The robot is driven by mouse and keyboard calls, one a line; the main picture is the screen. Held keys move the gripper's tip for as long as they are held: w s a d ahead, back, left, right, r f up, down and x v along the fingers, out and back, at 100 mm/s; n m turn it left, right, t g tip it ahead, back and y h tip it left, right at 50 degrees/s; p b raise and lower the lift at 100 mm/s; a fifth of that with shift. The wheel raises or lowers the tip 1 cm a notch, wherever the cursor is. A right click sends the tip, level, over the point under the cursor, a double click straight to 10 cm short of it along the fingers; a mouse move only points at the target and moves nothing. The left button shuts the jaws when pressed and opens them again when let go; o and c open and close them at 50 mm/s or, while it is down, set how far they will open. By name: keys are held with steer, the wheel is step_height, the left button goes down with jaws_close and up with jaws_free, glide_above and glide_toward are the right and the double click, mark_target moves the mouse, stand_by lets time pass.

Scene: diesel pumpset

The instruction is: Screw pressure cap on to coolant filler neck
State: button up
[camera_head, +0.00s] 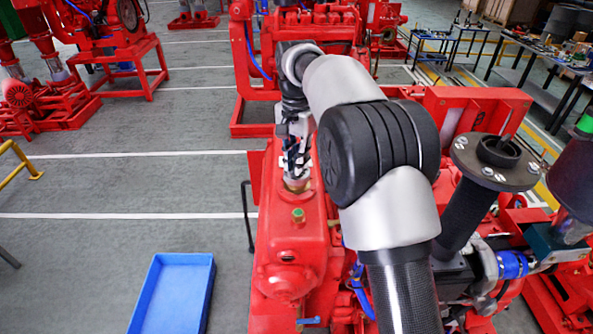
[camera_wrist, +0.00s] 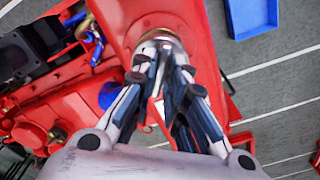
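My gripper (camera_head: 297,168) points down at the coolant filler neck (camera_head: 297,187), a brass-coloured ring on top of the long red tank. In the wrist view the fingers of my gripper (camera_wrist: 166,55) close in at the same brass ring (camera_wrist: 160,33). A silvery pressure cap (camera_wrist: 157,41) shows in part between the fingertips, which look shut on it. The cap sits at the neck; the fingers hide most of it, and I cannot tell whether its threads are engaged.
The red tank (camera_head: 292,240) has a small green-topped fitting (camera_head: 298,215) nearer the camera. A blue tray (camera_head: 172,292) lies on the grey floor at lower left. A black flanged pipe (camera_head: 470,205) stands to the right. The floor to the left is mostly clear.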

jaws_close()
steer(key=m+p, duration=0.2)
steer(key=m, duration=0.1)
steer(key=shift+r, duration=0.2)
steer(key=m+p, duration=0.1)
steer(key=m, duration=0.2)
steer(key=m+p, duration=0.1)
steer(key=m, duration=0.2)
steer(key=shift+f, duration=0.2)
